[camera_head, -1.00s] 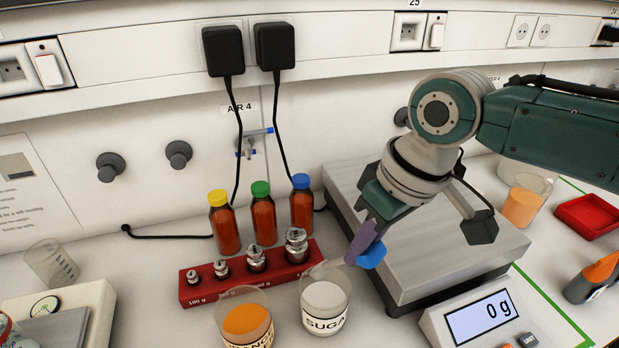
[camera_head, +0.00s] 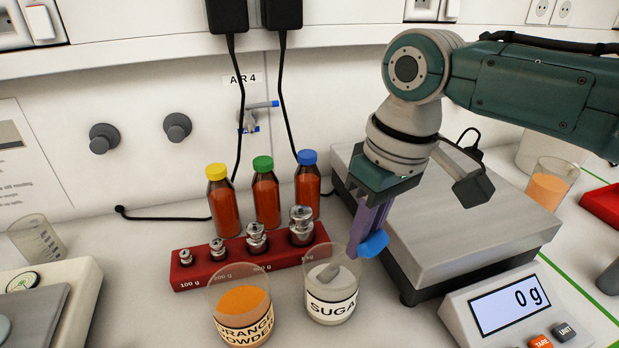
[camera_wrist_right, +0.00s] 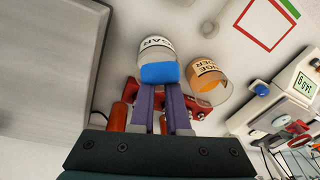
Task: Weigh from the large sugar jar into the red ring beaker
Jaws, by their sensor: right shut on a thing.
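The sugar jar (camera_head: 331,312) is a clear container labelled SUGAR with white powder, standing in front of the weight rack. It also shows in the right wrist view (camera_wrist_right: 156,47). My right gripper (camera_head: 368,240) is just right of and above the jar, its purple fingers shut on a blue piece (camera_head: 374,244), which looks like a scoop's handle. A pale grey scoop end (camera_head: 327,273) lies inside the jar's mouth; the link between it and the blue piece is hard to see. In the wrist view the fingers (camera_wrist_right: 163,90) reach toward the jar. I cannot make out a red ring beaker. My left gripper is not in view.
An orange powder jar (camera_head: 243,315) stands close left of the sugar. Behind are a red weight rack (camera_head: 208,276) and three bottles (camera_head: 265,205). A large scale (camera_head: 470,240) with its display (camera_head: 510,305) at 0 g is right. A clear beaker (camera_head: 36,240) stands far left.

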